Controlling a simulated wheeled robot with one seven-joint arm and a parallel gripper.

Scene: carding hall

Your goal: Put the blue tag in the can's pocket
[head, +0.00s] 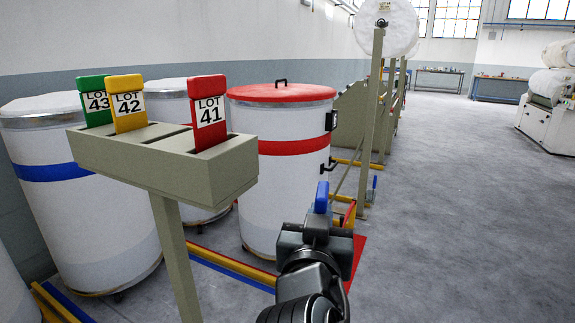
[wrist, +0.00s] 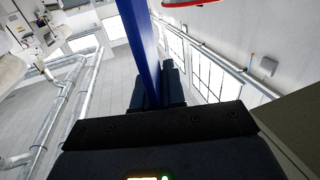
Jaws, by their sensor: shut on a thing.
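The blue tag (head: 321,196) stands upright in my gripper (head: 318,217), its top showing above the jaws. In the wrist view the blue tag (wrist: 140,42) runs up from between the dark fingers of my gripper (wrist: 157,84). The jaws are shut on it. The can (head: 287,185) with red lid and red band stands behind my gripper, to its left. A small black holder on the can's right side, just above the red band, looks like the pocket (head: 331,121). The tag is below the pocket in the picture and apart from it. The pocket's opening is too small to make out.
A beige tag rack (head: 165,165) on a post holds green (head: 95,100), yellow (head: 127,103) and red (head: 208,112) lot tags at left. A blue-banded can (head: 55,172) stands behind it. A black handle (head: 328,165) sticks out below the pocket. Open floor lies right.

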